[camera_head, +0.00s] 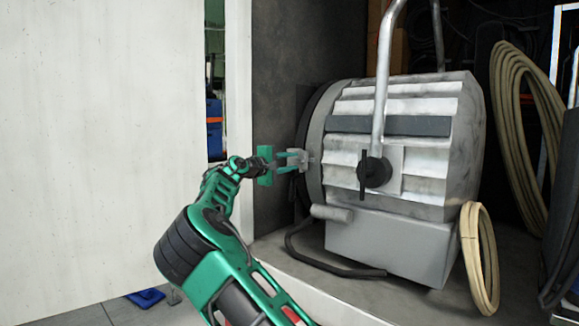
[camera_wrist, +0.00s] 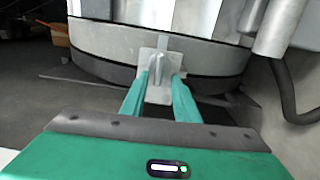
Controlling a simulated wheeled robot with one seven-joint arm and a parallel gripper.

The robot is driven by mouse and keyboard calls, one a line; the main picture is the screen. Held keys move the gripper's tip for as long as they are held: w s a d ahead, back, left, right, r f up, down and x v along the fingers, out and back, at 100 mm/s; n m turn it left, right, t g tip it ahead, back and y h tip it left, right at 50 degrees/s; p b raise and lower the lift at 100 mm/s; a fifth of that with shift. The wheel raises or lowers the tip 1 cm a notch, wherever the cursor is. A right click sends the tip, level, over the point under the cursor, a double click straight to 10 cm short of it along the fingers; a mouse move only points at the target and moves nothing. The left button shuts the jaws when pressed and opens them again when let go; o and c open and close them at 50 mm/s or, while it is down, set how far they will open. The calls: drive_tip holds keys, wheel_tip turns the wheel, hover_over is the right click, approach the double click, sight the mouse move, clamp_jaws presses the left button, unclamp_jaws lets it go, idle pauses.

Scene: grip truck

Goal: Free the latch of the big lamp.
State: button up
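The big lamp (camera_head: 400,150) is a large grey ribbed housing on a grey base, with its round front rim facing left. Its latch (camera_wrist: 156,66) shows in the wrist view as a small grey upright tab on a pale plate at the rim. My gripper (camera_head: 294,161) reaches the rim from the left in the head view. In the wrist view, my gripper's (camera_wrist: 162,78) two green fingers are apart, one on each side of the latch plate. Whether they touch it I cannot tell. In the head view the fingers partly cover the latch.
A black knob with a lever (camera_head: 374,171) sits on the lamp's side, below a metal yoke (camera_head: 383,75). Coiled pale cable (camera_head: 480,260) lies at right. A white panel (camera_head: 100,150) fills the left. A dark curved bar (camera_head: 325,262) runs low before the lamp.

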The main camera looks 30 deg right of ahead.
drive_tip(key=v, duration=1)
drive_tip(key=shift+a, duration=0.35)
drive_tip(key=shift+s, duration=0.1)
